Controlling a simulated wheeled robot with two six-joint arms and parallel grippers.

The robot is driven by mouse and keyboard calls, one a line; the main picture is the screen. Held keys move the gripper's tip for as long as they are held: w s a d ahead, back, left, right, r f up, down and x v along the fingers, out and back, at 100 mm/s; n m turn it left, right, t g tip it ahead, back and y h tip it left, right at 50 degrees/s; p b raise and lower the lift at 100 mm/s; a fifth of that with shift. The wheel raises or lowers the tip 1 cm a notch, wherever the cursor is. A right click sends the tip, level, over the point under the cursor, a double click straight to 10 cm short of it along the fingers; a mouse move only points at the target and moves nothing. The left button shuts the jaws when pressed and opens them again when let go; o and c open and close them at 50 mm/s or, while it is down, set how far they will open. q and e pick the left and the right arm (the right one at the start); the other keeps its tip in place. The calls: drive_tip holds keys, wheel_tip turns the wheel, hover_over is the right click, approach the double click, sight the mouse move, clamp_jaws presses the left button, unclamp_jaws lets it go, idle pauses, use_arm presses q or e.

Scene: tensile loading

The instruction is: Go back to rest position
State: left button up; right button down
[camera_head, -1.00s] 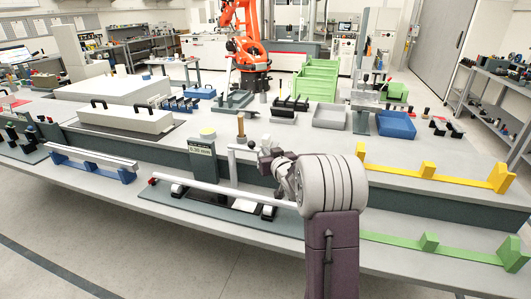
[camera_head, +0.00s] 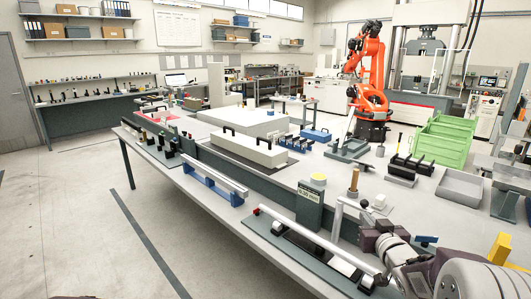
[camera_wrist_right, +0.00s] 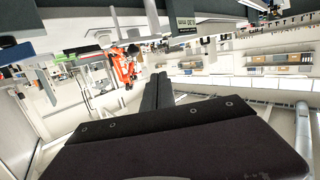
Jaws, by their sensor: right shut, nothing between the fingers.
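My right gripper (camera_head: 372,238) is at the lower right of the head view, partly hidden by its own wrist. In the right wrist view its two dark fingers (camera_wrist_right: 158,90) lie together with nothing between them. The gripper is close to the right end of a bench fixture with a silver rod (camera_head: 312,238) lying along it. I cannot tell how far above the bench it is. The small display unit (camera_head: 309,200) stands behind the rod. My left gripper is not in view.
An orange robot arm (camera_head: 368,85) stands behind. The floor (camera_head: 70,220) at left is clear.

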drive_tip(key=s+a+f+g+y+p, duration=0.2)
drive_tip(key=a+g+p, duration=0.1)
drive_tip(key=a, duration=0.9)
use_arm(q)
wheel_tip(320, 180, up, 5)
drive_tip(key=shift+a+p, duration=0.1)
drive_tip(key=shift+p, duration=0.35)
use_arm(e)
drive_tip(key=s+a+f+g, duration=0.1)
drive_tip(key=s+f+g, duration=0.5)
drive_tip(key=s, duration=0.5)
drive_tip(key=s+a+f+g, duration=0.2)
drive_tip(key=s+f+g, duration=0.3)
drive_tip(key=s+f, duration=0.3)
drive_tip(key=s, duration=0.4)
drive_tip(key=shift+a+f+n+g, duration=0.2)
drive_tip(key=shift+a+n+g, duration=0.05)
drive_tip(key=shift+n+g, duration=0.15)
